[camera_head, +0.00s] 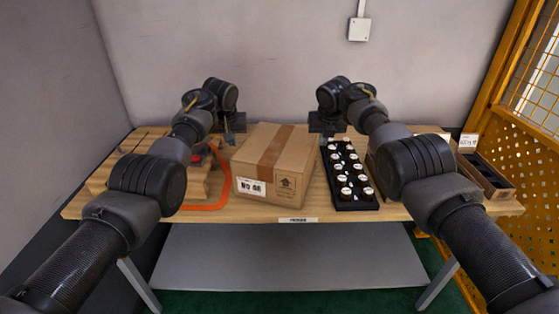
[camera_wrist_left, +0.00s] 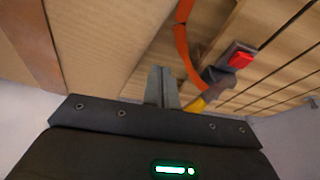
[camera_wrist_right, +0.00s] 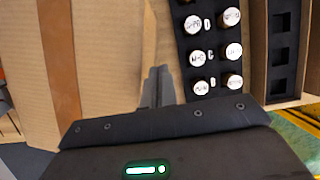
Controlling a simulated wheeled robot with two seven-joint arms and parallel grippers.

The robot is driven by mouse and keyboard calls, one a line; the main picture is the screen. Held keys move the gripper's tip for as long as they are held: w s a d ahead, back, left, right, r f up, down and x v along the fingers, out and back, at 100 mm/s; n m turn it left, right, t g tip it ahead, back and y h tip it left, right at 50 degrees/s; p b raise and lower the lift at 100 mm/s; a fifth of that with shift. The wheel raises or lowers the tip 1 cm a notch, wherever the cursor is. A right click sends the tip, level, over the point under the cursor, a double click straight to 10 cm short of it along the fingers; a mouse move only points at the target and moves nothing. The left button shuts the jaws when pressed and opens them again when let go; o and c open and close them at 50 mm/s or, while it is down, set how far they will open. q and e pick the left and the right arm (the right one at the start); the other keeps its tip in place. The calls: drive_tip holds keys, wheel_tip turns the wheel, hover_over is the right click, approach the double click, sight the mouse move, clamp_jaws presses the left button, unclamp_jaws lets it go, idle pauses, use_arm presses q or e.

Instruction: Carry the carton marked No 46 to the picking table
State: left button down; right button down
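The carton (camera_head: 268,162) is a closed brown box with a brown tape strip and a white label reading No 46 on its front. It stands on the middle of the wooden table. Its top also fills the left of the left wrist view (camera_wrist_left: 95,45) and of the right wrist view (camera_wrist_right: 105,60). My left gripper (camera_head: 228,137) is at the carton's left side toward the back, its fingers (camera_wrist_left: 163,86) together and empty. My right gripper (camera_head: 328,130) is at its right side toward the back, fingers (camera_wrist_right: 159,86) also together. I cannot tell whether either touches the carton.
Right of the carton lies a black tray (camera_head: 357,204) of white-topped round parts. An open box (camera_head: 486,176) stands at the table's right end. Left are a wooden rack, an orange strap (camera_head: 212,207) and a red button (camera_wrist_left: 241,60). A yellow fence (camera_head: 533,150) stands right.

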use_arm(q)
drive_tip(key=shift+a, duration=0.35)
drive_tip(key=c, duration=1.7)
unclamp_jaws()
drive_tip(key=shift+w+f, duration=0.1)
drive_tip(key=shift+c, duration=0.2)
use_arm(e)
drive_tip(key=shift+d+f, duration=0.15)
drive_tip(key=shift+d, duration=0.2)
drive_tip(key=c, duration=1.7)
unclamp_jaws()
use_arm(q)
drive_tip(key=v, duration=1.2)
use_arm(e)
drive_tip(key=v, duration=1.2)
drive_tip(key=shift+w, duration=0.1)
